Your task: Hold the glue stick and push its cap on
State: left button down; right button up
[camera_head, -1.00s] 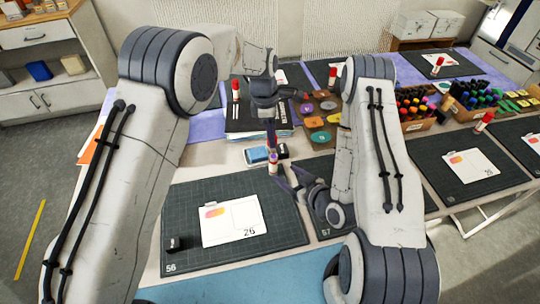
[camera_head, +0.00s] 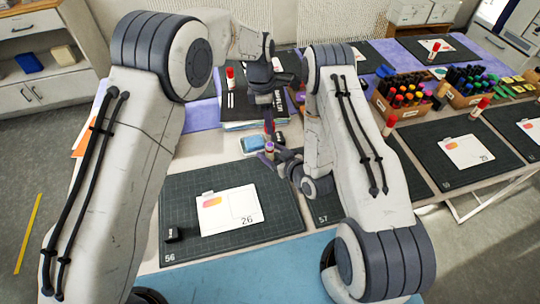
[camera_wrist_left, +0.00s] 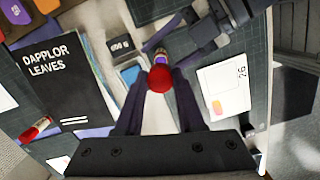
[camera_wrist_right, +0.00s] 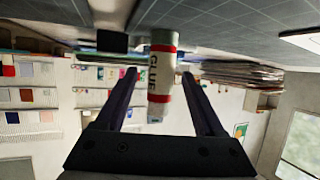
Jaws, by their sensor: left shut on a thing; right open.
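The glue stick (camera_wrist_right: 162,75) has a white body with red bands and the word GLUE. It stands beyond the far edge of the mat marked 26; in the head view its purple part (camera_head: 269,149) shows. My right gripper (camera_head: 281,156) is open, with its fingers on either side of the glue stick; the right wrist view shows gaps beside it. My left gripper (camera_wrist_left: 159,82) is shut on the red cap (camera_wrist_left: 159,78). It holds the cap above the glue stick, whose top (camera_wrist_left: 161,54) shows just past it. Whether cap and stick touch is hidden.
A blue pad (camera_head: 255,145) and a black block (camera_wrist_left: 121,44) lie close by the glue stick. A dark book stack (camera_wrist_left: 65,75) with another red-capped stick (camera_wrist_left: 30,130) is behind. Marker boxes (camera_head: 400,98) stand at right.

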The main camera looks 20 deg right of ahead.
jog(key=shift+x, duration=1.8)
grip_shut()
